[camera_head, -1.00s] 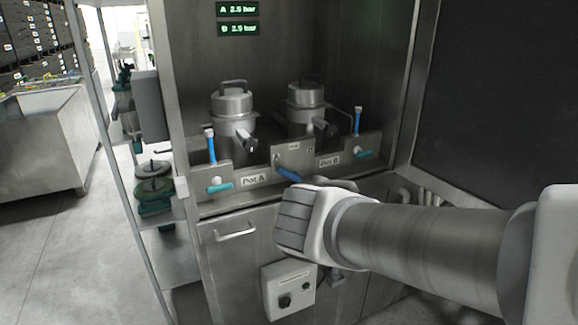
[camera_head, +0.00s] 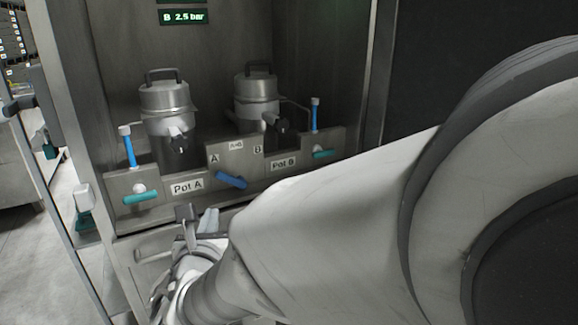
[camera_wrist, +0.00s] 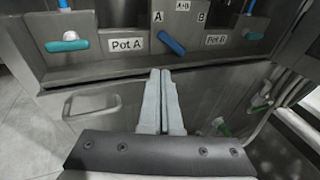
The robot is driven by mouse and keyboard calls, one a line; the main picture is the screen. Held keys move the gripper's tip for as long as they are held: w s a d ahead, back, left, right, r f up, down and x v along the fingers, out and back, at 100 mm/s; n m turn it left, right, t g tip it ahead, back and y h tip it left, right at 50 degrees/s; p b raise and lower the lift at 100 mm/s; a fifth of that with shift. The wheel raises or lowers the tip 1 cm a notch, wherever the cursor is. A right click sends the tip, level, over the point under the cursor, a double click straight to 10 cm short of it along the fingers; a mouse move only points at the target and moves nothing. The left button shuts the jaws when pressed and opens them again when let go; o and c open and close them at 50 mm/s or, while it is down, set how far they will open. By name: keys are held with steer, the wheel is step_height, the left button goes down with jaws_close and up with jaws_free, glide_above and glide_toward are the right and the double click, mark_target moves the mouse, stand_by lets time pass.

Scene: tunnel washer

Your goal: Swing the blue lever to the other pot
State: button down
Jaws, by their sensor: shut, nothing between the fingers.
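The blue lever (camera_head: 231,180) sits on the front panel between the Pot A label (camera_head: 187,186) and the Pot B label (camera_head: 283,165). In the wrist view the lever (camera_wrist: 171,43) slants with its upper left end just below the letter A. Two metal pots, Pot A (camera_head: 166,100) and Pot B (camera_head: 256,92), stand behind the panel. My gripper (camera_wrist: 161,73) is shut and empty. Its fingertips show below the lever, apart from it in the picture. In the head view my gripper (camera_head: 197,215) is low and left of the lever, partly hidden by my arm.
A cabinet door handle (camera_wrist: 92,106) lies below the panel. A pressure display (camera_head: 184,17) reads B 2.5 bar.

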steer(key=x, duration=0.4)
steer(key=b+x, duration=0.1)
steer(key=x, duration=0.9)
steer(key=shift+a, duration=0.3)
